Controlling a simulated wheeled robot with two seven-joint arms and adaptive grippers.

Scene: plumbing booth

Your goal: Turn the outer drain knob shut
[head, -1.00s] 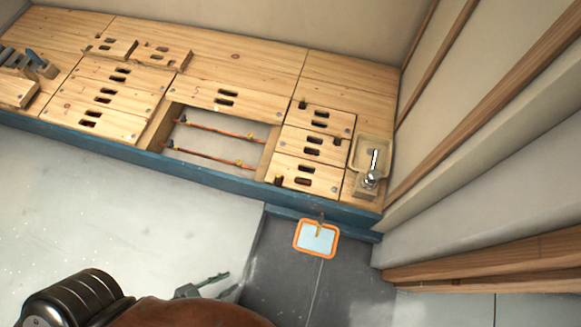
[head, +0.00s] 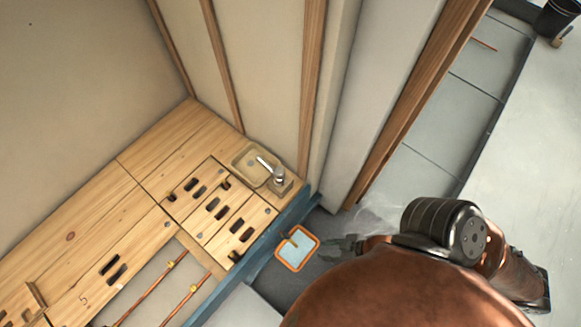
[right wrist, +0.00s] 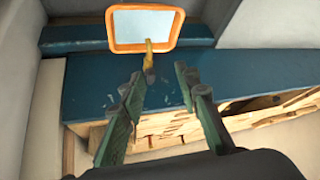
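Two copper pipes with small yellow fittings run in the floor opening at the lower left of the head view. One yellow fitting (head: 171,264) is on the inner pipe, another (head: 193,288) on the outer pipe nearer the blue edge. They are too small to tell which is the drain knob or how it is turned. My right gripper (head: 345,245) is just right of an orange-framed mirror (head: 297,248), away from the pipes. In the right wrist view its fingers are apart and empty, with the mirror (right wrist: 146,28) and its yellow handle beyond them. My left gripper is not in view.
A blue edge beam (head: 290,215) borders the wooden floor panels (head: 150,225). A basin (head: 246,160) with a chrome tap (head: 275,174) stands in the corner. A wall with wooden studs (head: 310,80) rises beside it. A dark bucket (head: 557,18) is far right.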

